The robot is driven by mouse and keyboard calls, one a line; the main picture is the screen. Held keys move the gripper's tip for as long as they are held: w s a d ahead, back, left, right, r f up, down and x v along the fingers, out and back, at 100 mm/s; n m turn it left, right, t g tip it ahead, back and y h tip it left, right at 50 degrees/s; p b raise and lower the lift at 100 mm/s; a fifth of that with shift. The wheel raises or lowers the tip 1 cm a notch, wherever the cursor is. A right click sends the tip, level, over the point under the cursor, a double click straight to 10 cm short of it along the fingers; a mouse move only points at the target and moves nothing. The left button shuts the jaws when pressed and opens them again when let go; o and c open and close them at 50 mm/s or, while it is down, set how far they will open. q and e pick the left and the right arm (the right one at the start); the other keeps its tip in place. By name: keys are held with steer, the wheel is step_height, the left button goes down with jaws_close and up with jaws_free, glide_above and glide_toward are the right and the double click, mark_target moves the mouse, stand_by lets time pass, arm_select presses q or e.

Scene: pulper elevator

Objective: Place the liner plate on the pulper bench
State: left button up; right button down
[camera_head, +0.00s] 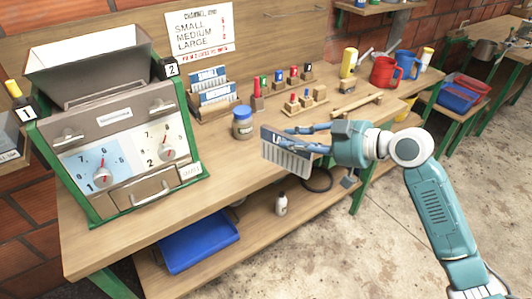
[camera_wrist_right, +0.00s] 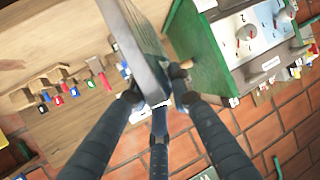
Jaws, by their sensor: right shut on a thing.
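The liner plate (camera_head: 286,158) is a grey plate with a comb-like slotted lower part and a dark blue label band. My right gripper (camera_head: 300,139) is shut on it and holds it near the front edge of the wooden pulper bench (camera_head: 217,170). In the right wrist view the fingers (camera_wrist_right: 157,97) close around the plate (camera_wrist_right: 137,42), which is seen nearly edge-on. The pulper (camera_head: 118,145), a green-framed machine with a hopper and two dials, stands at the left of the bench. My left gripper is not in view.
A wooden rack with blue-labelled plates (camera_head: 211,89), a blue-lidded jar (camera_head: 242,123) and small wooden blocks with coloured pegs stand behind the held plate. Red mug (camera_head: 383,73) and yellow container sit farther right. A blue tray (camera_head: 198,241) lies on the lower shelf. Bench surface between pulper and jar is clear.

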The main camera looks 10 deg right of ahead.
steer(key=w+r+m+t+h+b, duration=0.1)
steer(key=w+r+m+h+b, duration=0.1)
steer(key=w+r, duration=0.6)
steer(key=w+r+m+t+h+b, duration=0.2)
steer(key=w+r+b, duration=0.1)
steer(key=w, duration=0.8)
arm_select(q)
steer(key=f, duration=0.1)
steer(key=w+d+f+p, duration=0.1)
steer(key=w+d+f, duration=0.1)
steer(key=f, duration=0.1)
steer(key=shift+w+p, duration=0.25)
steer(key=shift+p, duration=0.1)
arm_select(e)
step_height(320, 180, down, 19)
steer(key=d, duration=0.1)
steer(key=shift+f, duration=0.2)
steer(key=c, duration=2)
jaws_free()
steer(key=shift+f+g, duration=0.2)
steer(key=shift+g, duration=0.1)
steer(key=o, duration=0.4)
steer(key=shift+o, duration=0.2)
